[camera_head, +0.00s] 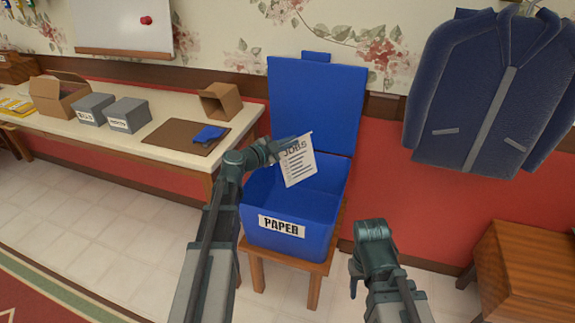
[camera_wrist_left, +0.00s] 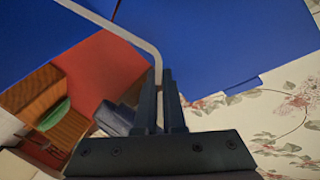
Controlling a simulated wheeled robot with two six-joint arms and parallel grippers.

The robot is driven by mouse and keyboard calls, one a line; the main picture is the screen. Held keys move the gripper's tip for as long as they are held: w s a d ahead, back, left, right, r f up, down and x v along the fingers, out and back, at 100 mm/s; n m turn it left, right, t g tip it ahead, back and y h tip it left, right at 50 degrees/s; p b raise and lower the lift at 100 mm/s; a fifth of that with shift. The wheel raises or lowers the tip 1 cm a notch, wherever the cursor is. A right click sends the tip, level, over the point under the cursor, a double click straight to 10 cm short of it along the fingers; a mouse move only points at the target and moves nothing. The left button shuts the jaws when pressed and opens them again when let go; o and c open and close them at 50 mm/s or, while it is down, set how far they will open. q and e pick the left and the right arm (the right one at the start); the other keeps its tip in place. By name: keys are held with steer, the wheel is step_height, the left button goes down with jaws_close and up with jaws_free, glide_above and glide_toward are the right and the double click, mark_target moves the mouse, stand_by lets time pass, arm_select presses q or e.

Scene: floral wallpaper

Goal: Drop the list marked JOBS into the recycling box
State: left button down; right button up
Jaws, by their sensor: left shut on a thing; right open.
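The white JOBS list (camera_head: 299,164) hangs from my left gripper (camera_head: 294,141), slightly tilted, above the open blue recycling box (camera_head: 257,243). The box has a PAPER label on its front, and its lid (camera_head: 316,100) stands raised at the back. My left gripper is shut on the list near its top edge. In the left wrist view the fingers (camera_wrist_left: 165,95) are close together, and a thin light edge runs to them. My right gripper (camera_head: 357,282) is open and empty, low to the right of the box.
The box stands on a small wooden stand (camera_head: 314,285). A long table (camera_head: 150,163) at left holds grey boxes (camera_head: 128,115), cardboard boxes (camera_head: 60,95) and a brown mat (camera_head: 165,139) with a blue item. A blue jacket (camera_head: 470,95) hangs at right above a wooden cabinet (camera_head: 525,270).

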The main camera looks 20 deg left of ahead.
mark_target(282, 164)
arm_select(q)
steer(key=shift+w+a+f+b, duration=0.15)
steer(key=shift+a+f+b, duration=0.1)
steer(key=shift+f, duration=0.2)
steer(key=shift+w+a+f+b, duration=0.15)
steer(key=shift+w+f+b, duration=0.1)
steer(key=shift+f, duration=0.25)
steer(key=shift+w+a+f+b, duration=0.1)
steer(key=shift+a+f+b, duration=0.15)
steer(key=shift+f, duration=0.2)
arm_select(e)
steer(key=shift+f, duration=1.4)
arm_select(q)
step_height(282, 164, down, 6)
steer(key=b, duration=0.6)
arm_select(e)
step_height(282, 164, down, 6)
arm_select(q)
steer(key=c, duration=0.9)
jaws_free()
steer(key=p+v, duration=0.2)
steer(key=v, duration=1.1)
steer(key=shift+s, duration=0.45)
arm_select(e)
steer(key=shift+r, duration=0.95)
